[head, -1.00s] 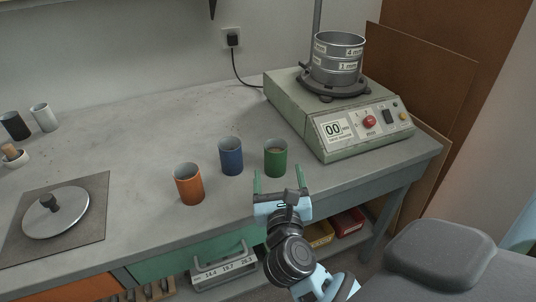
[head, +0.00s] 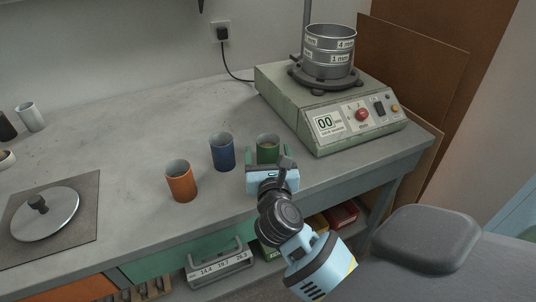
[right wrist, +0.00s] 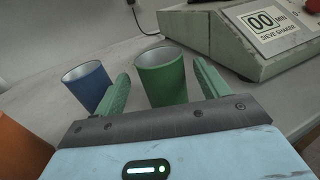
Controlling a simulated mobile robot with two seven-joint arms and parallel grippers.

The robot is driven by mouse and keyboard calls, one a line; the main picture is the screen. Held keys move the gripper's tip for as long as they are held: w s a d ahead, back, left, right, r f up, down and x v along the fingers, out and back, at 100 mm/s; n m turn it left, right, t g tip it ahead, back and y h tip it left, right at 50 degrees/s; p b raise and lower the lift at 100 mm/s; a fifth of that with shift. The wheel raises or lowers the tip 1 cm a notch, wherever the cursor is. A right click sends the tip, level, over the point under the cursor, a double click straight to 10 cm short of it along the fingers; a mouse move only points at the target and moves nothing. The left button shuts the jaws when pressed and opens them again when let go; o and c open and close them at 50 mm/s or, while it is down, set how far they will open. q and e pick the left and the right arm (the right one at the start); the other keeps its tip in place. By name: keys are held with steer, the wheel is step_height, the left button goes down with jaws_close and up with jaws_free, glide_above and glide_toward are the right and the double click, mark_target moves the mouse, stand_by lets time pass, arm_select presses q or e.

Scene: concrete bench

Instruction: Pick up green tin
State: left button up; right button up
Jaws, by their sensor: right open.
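The green tin (head: 268,146) stands upright near the bench's front edge, its lower part hidden by my right gripper in the head view. In the right wrist view the green tin (right wrist: 161,76) stands between and just beyond the two green fingers. My right gripper (right wrist: 158,88) is open and empty, with one finger to each side of the tin; I cannot tell whether either touches it. In the head view the right gripper (head: 270,165) is right in front of the tin. My left gripper is not in view.
A blue tin (head: 222,151) stands close left of the green one, and an orange tin (head: 181,181) further left. The sieve shaker (head: 318,115) stands behind to the right. A round lid (head: 50,222) lies on a dark mat at left.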

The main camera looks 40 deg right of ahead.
mark_target(269, 153)
steer(key=shift+x, duration=1.5)
steer(key=shift+d, duration=0.1)
steer(key=c, duration=1.2)
steer(key=shift+c, duration=0.2)
steer(key=shift+r, duration=0.1)
steer(key=shift+r, duration=0.65)
steer(key=r+v, duration=0.3)
steer(key=v, duration=1.3)
steer(key=shift+r, duration=0.2)
